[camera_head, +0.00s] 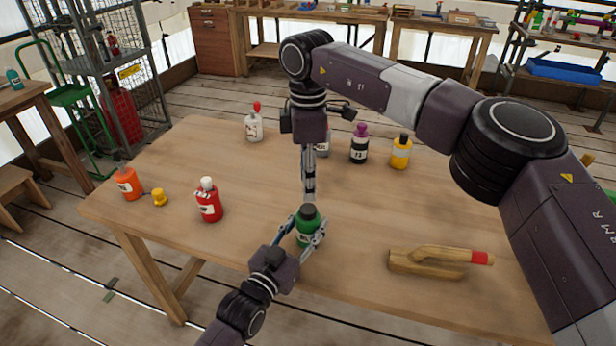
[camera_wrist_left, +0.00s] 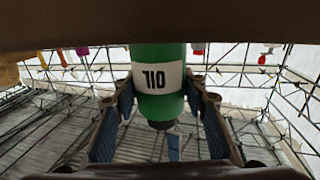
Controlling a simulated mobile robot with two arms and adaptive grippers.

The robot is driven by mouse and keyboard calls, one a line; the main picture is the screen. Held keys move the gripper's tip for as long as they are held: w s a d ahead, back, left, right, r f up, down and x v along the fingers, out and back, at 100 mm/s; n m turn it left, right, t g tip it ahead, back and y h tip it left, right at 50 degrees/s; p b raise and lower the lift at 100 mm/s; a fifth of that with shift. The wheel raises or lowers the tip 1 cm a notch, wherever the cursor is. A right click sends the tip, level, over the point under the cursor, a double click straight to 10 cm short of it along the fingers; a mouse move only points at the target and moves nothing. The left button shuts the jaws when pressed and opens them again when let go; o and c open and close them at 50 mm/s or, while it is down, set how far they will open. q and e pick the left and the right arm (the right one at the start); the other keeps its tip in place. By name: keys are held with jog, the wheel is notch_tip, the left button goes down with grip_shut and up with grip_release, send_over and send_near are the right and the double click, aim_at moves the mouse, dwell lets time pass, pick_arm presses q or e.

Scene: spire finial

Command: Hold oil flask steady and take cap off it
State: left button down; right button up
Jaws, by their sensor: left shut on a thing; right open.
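The oil flask (camera_head: 309,239) is green and stands at the front edge of the wooden table. Its dark cap (camera_head: 308,211) is on top. In the left wrist view the flask (camera_wrist_left: 157,55) appears upside down, with its OIL label facing me and the black cap (camera_wrist_left: 160,125) below. My left gripper (camera_head: 301,236) is shut on the flask, one finger on each side. My right gripper (camera_head: 309,188) is open, pointing down just above and behind the cap; whether it touches the cap is unclear. A small blue piece near the cap in the wrist view may be its finger.
An orange bottle (camera_head: 129,184), a loose yellow cap (camera_head: 159,197) and a red bottle (camera_head: 208,204) stand left. A white bottle (camera_head: 254,127), a purple-capped bottle (camera_head: 359,148) and a yellow bottle (camera_head: 400,155) stand behind. A wooden tool (camera_head: 420,264) lies right.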

aim_at(308, 208)
notch_tip(308, 208, down, 8)
jog(key=shift+r, duration=0.2)
jog(key=shift+c, duration=0.5)
